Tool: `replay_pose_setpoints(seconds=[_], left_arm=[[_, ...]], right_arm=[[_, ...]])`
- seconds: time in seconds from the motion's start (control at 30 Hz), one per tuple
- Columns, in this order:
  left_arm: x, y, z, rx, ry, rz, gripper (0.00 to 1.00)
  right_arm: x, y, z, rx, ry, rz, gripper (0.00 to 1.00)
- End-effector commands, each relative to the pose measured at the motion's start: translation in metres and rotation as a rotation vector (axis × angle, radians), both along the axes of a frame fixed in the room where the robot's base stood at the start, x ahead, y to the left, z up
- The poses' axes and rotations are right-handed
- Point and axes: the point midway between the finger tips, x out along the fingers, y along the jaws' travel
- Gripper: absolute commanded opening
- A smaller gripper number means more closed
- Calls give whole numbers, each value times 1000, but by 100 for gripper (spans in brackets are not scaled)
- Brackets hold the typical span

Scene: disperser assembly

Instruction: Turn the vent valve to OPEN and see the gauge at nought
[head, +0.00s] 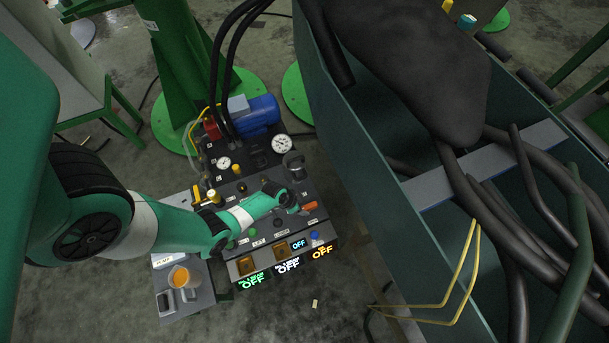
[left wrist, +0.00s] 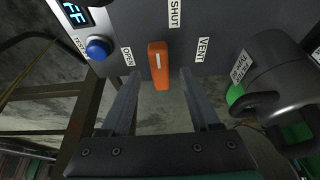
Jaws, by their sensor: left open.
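The vent valve's orange handle (left wrist: 159,72) stands between the fingers of my left gripper (left wrist: 158,88) in the left wrist view, with a gap on both sides. The gripper is open and holds nothing. The handle's long side runs up the picture, roughly towards the SHUT label (left wrist: 174,12). The OPEN label (left wrist: 127,57) is left of it and the VENT label (left wrist: 203,50) right. In the head view the handle (head: 309,206) shows at the panel's right edge. A large white gauge (head: 282,144) and a smaller gauge (head: 223,162) stand behind; their needles are too small to read.
A blue button (left wrist: 97,48) is left of the handle, and a dark cylinder (left wrist: 285,80) stands close on the right. Several lit displays (head: 288,265) read OFF. A deep green bin (head: 350,130) with dark hoses is right of the panel.

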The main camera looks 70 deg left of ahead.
Motion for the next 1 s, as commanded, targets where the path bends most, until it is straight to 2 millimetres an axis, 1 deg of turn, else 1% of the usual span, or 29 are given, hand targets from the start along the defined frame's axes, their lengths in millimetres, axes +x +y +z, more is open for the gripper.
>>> replay_pose_setpoints(seconds=[0.03, 0.1, 0.23, 0.47, 0.6, 0.77, 0.8, 0.83, 1.0], left_arm=[[4, 0, -14, -1, 0, -1, 62], [7, 1, -20, -1, 1, 0, 62], [10, 1, -24, 0, -1, 0, 62], [10, 1, -22, 0, 0, 0, 62], [10, 1, -23, 0, 0, 0, 37], [10, 1, -23, 0, 0, 0, 8], [10, 1, -23, 0, 0, 0, 1], [10, 1, -23, 0, 0, 0, 0], [10, 1, -23, 0, 0, 1, 0]], right_arm=[[0, 0, -14, 0, 0, 0, 50], [0, 0, -19, 0, 0, 0, 50], [0, 0, -22, 0, 0, 0, 50], [0, 0, -20, 0, 0, 0, 50], [0, 0, -20, 0, 0, 0, 50], [0, 0, -20, 0, 0, 0, 50], [0, 0, -20, 0, 0, 0, 50], [0, 0, -20, 0, 0, 0, 50], [0, 0, -20, 0, 0, 0, 50]])
